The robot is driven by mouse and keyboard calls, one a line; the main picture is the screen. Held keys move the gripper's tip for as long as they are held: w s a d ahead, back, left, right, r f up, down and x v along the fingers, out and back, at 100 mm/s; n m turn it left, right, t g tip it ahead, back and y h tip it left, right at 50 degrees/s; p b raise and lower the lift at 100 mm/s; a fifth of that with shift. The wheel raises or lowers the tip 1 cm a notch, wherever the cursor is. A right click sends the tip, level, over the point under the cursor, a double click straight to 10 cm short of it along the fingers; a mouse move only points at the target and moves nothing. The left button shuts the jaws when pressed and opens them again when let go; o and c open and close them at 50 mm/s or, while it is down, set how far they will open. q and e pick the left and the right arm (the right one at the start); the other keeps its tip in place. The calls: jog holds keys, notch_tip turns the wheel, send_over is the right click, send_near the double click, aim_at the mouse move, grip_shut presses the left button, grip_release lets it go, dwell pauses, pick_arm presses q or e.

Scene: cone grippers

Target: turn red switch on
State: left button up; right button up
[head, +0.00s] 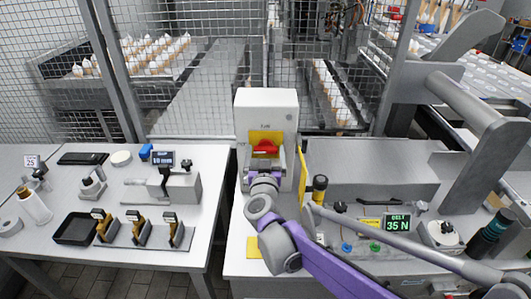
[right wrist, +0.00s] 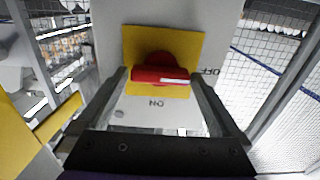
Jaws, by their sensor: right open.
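The red switch (head: 265,147) is a rotary handle on a yellow plate, on the front of a white box (head: 265,105) standing on the right table. My right gripper (head: 264,165) is right in front of the switch. In the wrist view its fingers (right wrist: 163,88) are apart, one at each end of the handle; I cannot tell whether they touch it. My left gripper is not in view.
A yellow upright panel (head: 304,171) stands just right of the switch box. A grey machine with a green "35 N" display (head: 398,223) is further right. The left table (head: 140,261) holds gauges and a black tray (head: 76,228). Wire mesh fencing stands behind.

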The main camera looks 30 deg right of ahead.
jog(key=c, duration=1.1)
jog(key=shift+m, duration=0.3)
jog(key=m, duration=0.3)
jog(key=m+p, duration=0.1)
jog(key=m, duration=0.4)
jog(key=shift+d, duration=0.1)
jog(key=m, duration=0.4)
jog(key=shift+s+f+m+p, duration=0.1)
jog(key=shift+m+p, duration=0.2)
jog(key=shift+p, duration=0.1)
jog(key=shift+f+m+p, duration=0.1)
jog(key=shift+m+p, duration=0.2)
jog(key=shift+m, duration=2)
